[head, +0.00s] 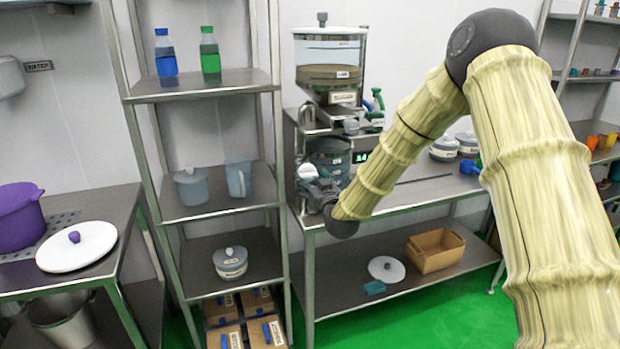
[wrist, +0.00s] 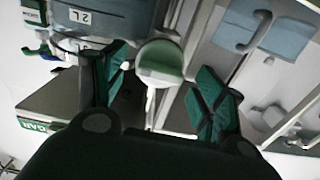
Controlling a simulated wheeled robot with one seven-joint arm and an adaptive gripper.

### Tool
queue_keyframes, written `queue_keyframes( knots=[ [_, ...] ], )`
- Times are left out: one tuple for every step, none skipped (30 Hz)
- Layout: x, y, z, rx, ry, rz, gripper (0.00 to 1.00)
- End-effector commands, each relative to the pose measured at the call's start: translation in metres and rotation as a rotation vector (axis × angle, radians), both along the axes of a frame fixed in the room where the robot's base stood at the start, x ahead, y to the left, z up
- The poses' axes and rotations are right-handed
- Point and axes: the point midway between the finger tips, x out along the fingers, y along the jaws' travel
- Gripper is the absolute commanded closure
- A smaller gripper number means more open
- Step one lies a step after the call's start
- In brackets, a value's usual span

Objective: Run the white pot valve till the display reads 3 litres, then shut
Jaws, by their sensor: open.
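The valve's white rounded handle (head: 307,171) shows at the left front of the metal bench, by a dark clear-walled pot (head: 330,152). In the wrist view the white handle (wrist: 160,58) lies between my two green-padded fingers. My gripper (wrist: 163,72) is open, with a gap visible on each side of the handle. In the head view my gripper (head: 320,188) is at the bench's left front edge, partly hidden by its own body. A small display (head: 361,157) with green digits is right of the pot, partly hidden by my arm; I cannot read it surely.
A tall clear hopper (head: 330,50) stands above the pot. A shelf rack (head: 200,88) with bottles, jugs and a lidded pot is close on the left. Lidded pots (head: 444,148) stand on the bench to the right. A cardboard box (head: 436,250) is on the lower shelf.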

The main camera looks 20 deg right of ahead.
Motion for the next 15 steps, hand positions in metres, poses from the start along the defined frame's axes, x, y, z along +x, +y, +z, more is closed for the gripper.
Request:
queue_keyframes(
  knots=[
    [-0.01, -0.001, 0.001, 0.0, 0.001, 0.0, 0.3],
    [-0.015, -0.001, 0.0, 0.0, 0.002, 0.0, 0.3],
    [-0.023, -0.001, 0.001, 0.0, 0.001, 0.0, 0.3],
    [-0.029, -0.001, 0.0, 0.001, 0.001, 0.0, 0.3],
    [-0.034, -0.001, 0.0, 0.001, 0.002, 0.0, 0.3],
    [-0.042, -0.002, 0.0, 0.001, 0.001, 0.0, 0.3],
    [-0.047, -0.002, 0.001, 0.001, 0.0, 0.0, 0.3],
    [-0.052, -0.002, 0.0, 0.001, 0.001, 0.0, 0.3],
    [-0.059, -0.003, 0.0, 0.001, 0.001, -0.001, 0.3],
    [-0.063, -0.003, 0.0, 0.001, 0.001, -0.001, 0.3],
    [-0.068, -0.003, 0.0, 0.001, 0.001, -0.001, 0.3],
    [-0.072, -0.004, 0.0, 0.001, 0.001, -0.001, 0.3],
    [-0.076, -0.004, 0.0, 0.001, 0.001, -0.001, 0.3],
    [-0.079, -0.004, 0.0, 0.001, 0.0, -0.001, 0.3],
    [-0.082, -0.004, 0.001, 0.001, -0.001, -0.001, 0.3]
  ],
)
